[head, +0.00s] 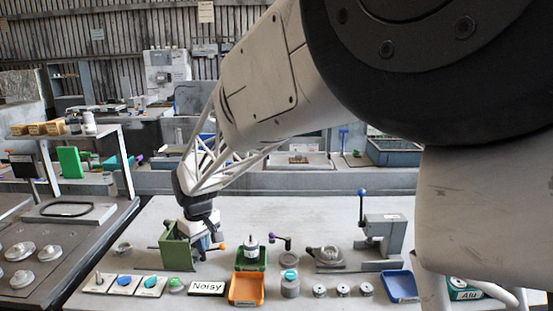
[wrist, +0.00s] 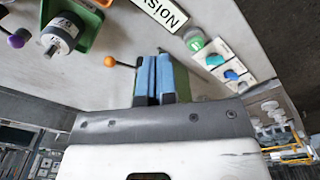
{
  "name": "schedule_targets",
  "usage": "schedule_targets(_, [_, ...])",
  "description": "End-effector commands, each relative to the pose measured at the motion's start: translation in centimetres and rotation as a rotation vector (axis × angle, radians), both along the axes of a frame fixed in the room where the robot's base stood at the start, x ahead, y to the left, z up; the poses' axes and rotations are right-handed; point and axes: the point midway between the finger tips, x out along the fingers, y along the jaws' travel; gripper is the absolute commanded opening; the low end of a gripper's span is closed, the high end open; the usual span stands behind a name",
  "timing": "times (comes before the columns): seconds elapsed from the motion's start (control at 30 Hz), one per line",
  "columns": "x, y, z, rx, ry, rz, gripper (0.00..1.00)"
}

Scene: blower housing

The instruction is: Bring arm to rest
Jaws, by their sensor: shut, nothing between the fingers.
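My arm reaches from the upper right of the head view down to the workbench (head: 330,215) at the left. My gripper (head: 212,246) hangs low, just by a green fixture (head: 176,250) with an orange-knobbed lever (head: 222,246). In the wrist view my gripper (wrist: 156,62) shows two blue finger pads side by side, shut, with nothing between them. The green fixture (wrist: 205,92) is partly hidden behind the fingers there. The orange knob (wrist: 110,61) is just left of the fingertips. I cannot tell whether the fingers touch the fixture.
A grey motor-like part sits in a green tray (head: 262,265), with an orange tray (head: 247,291) in front. A lever press (head: 382,240) and a blue tray (head: 401,285) stand at the right. A label plate (head: 207,288) and small parts line the front edge. Bare bench lies behind.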

Motion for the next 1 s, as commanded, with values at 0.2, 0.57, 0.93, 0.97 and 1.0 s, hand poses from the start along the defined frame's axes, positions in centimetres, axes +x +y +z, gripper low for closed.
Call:
schedule_targets(0.2, [-1.9,-7.5,3.4,0.015,-0.024,-0.123,0.0])
schedule_targets(0.57, [-7.0,-18.3,7.2,0.038,-0.062,-0.319,0.0])
schedule_targets(0.93, [-14.1,-27.5,9.1,0.058,-0.102,-0.521,0.0])
schedule_targets(0.97, [-14.8,-28.1,9.2,0.06,-0.106,-0.537,0.0])
schedule_targets(1.0, [-15.6,-29.0,9.3,0.062,-0.11,-0.558,0.0])
